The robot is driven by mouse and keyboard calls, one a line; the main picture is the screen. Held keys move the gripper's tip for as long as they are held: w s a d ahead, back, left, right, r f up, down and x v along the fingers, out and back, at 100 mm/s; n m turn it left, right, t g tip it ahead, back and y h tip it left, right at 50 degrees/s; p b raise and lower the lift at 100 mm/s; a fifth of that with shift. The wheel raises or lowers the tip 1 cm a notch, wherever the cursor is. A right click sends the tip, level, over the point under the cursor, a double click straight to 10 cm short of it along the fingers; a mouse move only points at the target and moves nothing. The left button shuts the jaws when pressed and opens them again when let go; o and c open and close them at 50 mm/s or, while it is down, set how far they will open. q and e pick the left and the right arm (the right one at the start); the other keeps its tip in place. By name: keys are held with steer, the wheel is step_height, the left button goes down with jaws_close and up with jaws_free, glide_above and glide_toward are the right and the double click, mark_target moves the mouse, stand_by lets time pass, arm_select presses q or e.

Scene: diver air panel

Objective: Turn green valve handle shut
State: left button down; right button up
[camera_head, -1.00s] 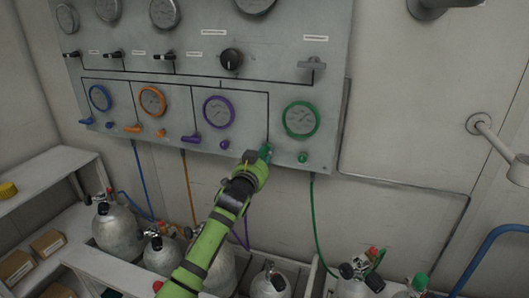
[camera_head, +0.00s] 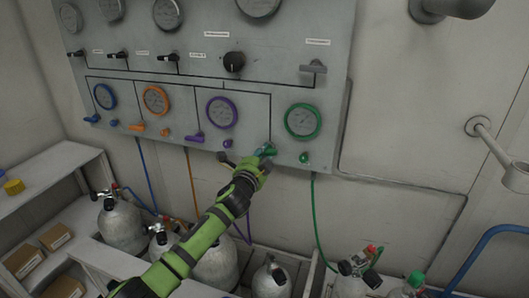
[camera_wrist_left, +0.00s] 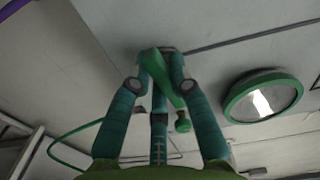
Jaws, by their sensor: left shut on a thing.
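The green valve handle (camera_head: 271,150) sits on the panel's lower edge, left of and below the green-rimmed gauge (camera_head: 302,121). My left gripper (camera_head: 262,153) is at the handle, and its fingers hide part of it. In the left wrist view, the green handle (camera_wrist_left: 155,66) lies slanted between the teal fingertips of my left gripper (camera_wrist_left: 161,75), which are shut on it. The green-rimmed gauge (camera_wrist_left: 262,97) is to the right there. My right gripper is not in view.
Purple (camera_head: 195,138), orange (camera_head: 137,127) and blue (camera_head: 92,119) handles line the panel to the left. A small green knob (camera_head: 304,158) is close on the right. Gas cylinders (camera_head: 215,262) and a green hose (camera_head: 318,220) are below.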

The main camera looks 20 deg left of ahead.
arm_select(q)
steer(key=shift+a+r+m, duration=0.1)
steer(key=shift+r+m, duration=0.05)
steer(key=shift+m, duration=0.65)
steer(key=c, duration=1.1)
jaws_free()
steer(key=shift+c, duration=0.2)
steer(key=s, duration=1.2)
steer(key=shift+a, duration=0.2)
